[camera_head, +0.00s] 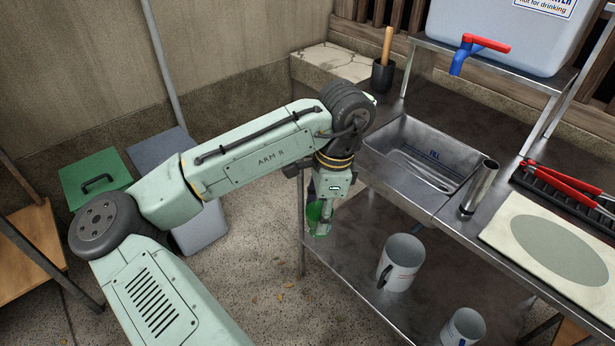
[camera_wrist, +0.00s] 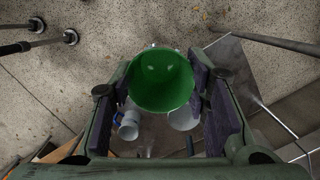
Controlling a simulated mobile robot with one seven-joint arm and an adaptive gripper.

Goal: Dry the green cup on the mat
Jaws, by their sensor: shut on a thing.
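My gripper (camera_head: 321,222) is shut on the green cup (camera_head: 314,212), left of the metal counter and in front of the sink. In the wrist view the green cup (camera_wrist: 162,80) sits between the two dark finger pads, its round mouth facing the camera. No contents show in its mouth. The fingers hide part of the cup in the head view. The mat (camera_head: 500,236), cream with a grey-green oval, lies flat on the counter at the far right, well apart from the cup. Nothing stands on the mat.
A metal sink basin (camera_head: 388,155) and an upright steel cylinder (camera_head: 480,187) stand between my gripper and the mat. Red-handled tongs (camera_head: 565,182) lie on a black rack behind the mat. White mugs (camera_head: 400,262) stand on the lower shelf. A blue tap (camera_head: 462,58) overhangs the counter.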

